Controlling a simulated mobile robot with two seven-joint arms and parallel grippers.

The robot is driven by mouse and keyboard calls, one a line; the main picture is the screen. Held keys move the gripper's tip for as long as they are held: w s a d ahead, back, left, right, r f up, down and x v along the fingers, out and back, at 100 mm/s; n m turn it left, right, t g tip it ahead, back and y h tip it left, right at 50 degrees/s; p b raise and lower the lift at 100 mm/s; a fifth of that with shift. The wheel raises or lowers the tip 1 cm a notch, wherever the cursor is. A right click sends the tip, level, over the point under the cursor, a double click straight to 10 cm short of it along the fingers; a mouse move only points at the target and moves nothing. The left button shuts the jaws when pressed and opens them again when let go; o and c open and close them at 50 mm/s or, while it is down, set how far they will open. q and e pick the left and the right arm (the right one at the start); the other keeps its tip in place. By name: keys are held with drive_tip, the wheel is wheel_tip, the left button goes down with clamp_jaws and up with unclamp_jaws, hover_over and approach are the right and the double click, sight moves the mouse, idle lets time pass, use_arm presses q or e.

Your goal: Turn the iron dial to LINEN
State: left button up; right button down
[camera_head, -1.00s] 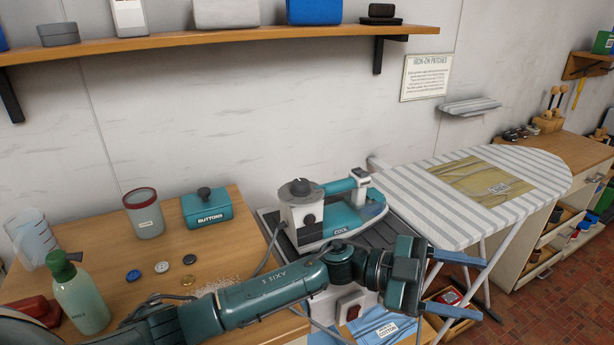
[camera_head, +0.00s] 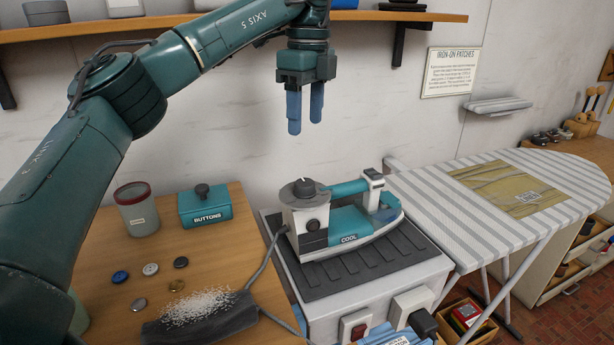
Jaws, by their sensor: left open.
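The teal and white iron (camera_head: 345,222) rests on a dark ribbed mat (camera_head: 372,262) on top of a white cabinet. Its round dark grey dial (camera_head: 304,188) is on top of the white end at the left, with a light pointer mark. A label on the iron's side reads COOL; the dial's own markings are too small to read. My left gripper (camera_head: 305,118) points down with two blue fingers apart and empty. It hangs above the dial in the picture, clear of the iron. My right gripper is not in view.
A wooden table (camera_head: 215,250) at left holds a BUTTONS box (camera_head: 206,206), a cup (camera_head: 137,211), loose buttons and a dark pad with white grains (camera_head: 205,312). A cord runs beside the iron. An ironing board (camera_head: 470,215) stands right; a shelf (camera_head: 400,14) runs above.

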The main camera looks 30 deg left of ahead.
sight(305, 182)
use_arm(q)
drive_tip(key=f, duration=1.2)
drive_tip(key=shift+s+f, duration=0.15)
drive_tip(key=shift+s, duration=0.15)
drive_tip(key=shift+c, duration=0.5)
drive_tip(key=c, duration=0.9)
